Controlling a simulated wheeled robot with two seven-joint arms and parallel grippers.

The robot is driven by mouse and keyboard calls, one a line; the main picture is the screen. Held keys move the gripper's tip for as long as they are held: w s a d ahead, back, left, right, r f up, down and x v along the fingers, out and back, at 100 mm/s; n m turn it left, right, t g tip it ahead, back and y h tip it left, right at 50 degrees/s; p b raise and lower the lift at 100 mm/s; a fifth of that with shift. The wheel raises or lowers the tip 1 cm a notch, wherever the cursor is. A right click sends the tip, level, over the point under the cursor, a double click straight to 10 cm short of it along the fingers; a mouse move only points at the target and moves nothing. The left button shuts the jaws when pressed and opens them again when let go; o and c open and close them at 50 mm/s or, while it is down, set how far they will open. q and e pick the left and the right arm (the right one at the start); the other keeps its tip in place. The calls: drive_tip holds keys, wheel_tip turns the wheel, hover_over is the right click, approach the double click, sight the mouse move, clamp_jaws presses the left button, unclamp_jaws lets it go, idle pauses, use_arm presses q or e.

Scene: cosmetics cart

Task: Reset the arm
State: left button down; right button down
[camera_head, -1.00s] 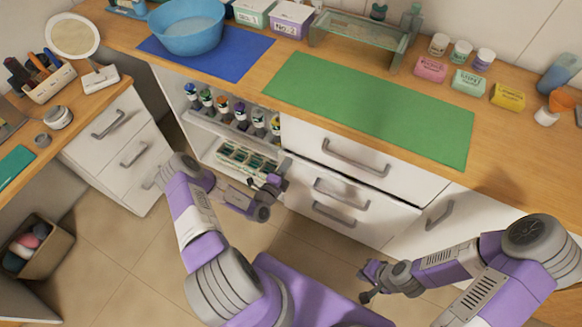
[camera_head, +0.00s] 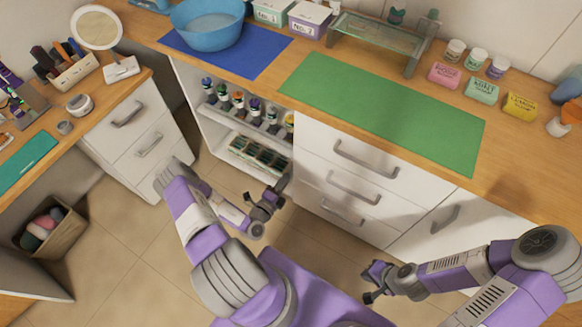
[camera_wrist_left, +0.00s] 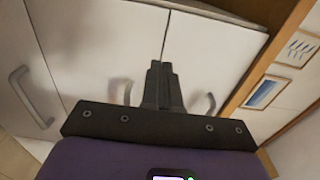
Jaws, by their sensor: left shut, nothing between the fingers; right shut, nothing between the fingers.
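My left gripper (camera_head: 272,196) is shut and empty in the head view. It hangs in front of the white cabinet, near the edge between the open shelf and the drawers. In the left wrist view its dark fingers (camera_wrist_left: 162,84) are together, with white cabinet fronts and handles behind them. My right gripper (camera_head: 369,283) is shut and empty, low in the head view, in front of the cabinet and above the floor.
The cabinet drawers (camera_head: 318,170) look closed. An open shelf (camera_head: 213,136) holds several bottles. The counter carries a green mat (camera_head: 385,112), a blue bowl (camera_head: 207,30) on a blue mat (camera_head: 262,62), and several jars and boxes. A basket (camera_head: 74,238) stands at the left.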

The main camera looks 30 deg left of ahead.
use_arm(q)
drive_tip(key=s, duration=0.4)
drive_tip(key=shift+d, duration=0.1)
